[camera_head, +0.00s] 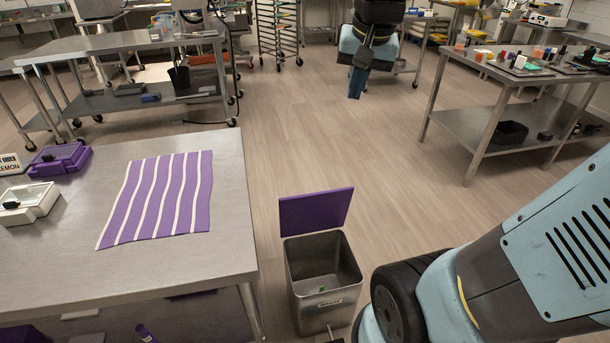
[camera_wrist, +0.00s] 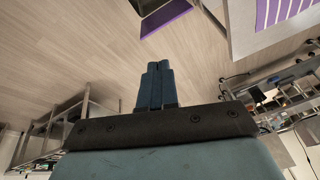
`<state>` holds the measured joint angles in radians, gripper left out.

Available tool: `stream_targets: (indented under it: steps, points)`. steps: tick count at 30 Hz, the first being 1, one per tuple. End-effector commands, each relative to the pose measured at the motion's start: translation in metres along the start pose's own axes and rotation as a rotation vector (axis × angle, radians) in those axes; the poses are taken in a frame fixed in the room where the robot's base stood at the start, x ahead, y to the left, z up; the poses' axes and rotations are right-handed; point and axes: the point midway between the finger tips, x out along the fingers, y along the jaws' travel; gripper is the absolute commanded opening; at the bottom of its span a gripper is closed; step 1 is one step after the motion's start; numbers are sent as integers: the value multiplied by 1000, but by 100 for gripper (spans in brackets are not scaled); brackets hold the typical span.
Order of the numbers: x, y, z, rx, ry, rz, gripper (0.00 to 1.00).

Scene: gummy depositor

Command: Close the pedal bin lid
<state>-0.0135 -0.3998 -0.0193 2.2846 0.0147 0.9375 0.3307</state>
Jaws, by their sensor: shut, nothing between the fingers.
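The pedal bin (camera_head: 305,310) is a square steel box on the floor, just right of the near table. Its purple lid (camera_head: 316,211) stands up, tilted back from the far rim, so the bin is open. A small green thing lies inside. My gripper (camera_head: 355,94) is shut and empty, pointing down over the floor, apart from the bin and well beyond the lid in the head view. In the wrist view my gripper (camera_wrist: 155,66) has its dark blue fingers together. There the purple lid (camera_wrist: 166,18) shows at the top edge, beyond the fingertips, with part of the bin.
A steel table (camera_head: 200,262) with a purple-and-white striped mat (camera_head: 160,198) stands left of the bin. Another steel table (camera_head: 478,67) with small items stands at the far right. Open floor (camera_head: 330,140) lies between my gripper and the bin.

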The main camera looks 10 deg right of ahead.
Motion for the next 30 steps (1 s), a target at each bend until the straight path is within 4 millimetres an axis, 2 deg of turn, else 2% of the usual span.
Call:
stream_targets:
  steps: [3, 11, 17, 23, 30]
  points:
    - [18, -10, -29, 90, -49, 17, 0]
    - [67, -31, -85, 295, -139, 67, 0]
    - [116, -45, -122, 451, -202, 121, 0]
    - [174, -57, -154, 605, -256, 186, 0]
    - [253, -67, -181, 785, -309, 280, 0]
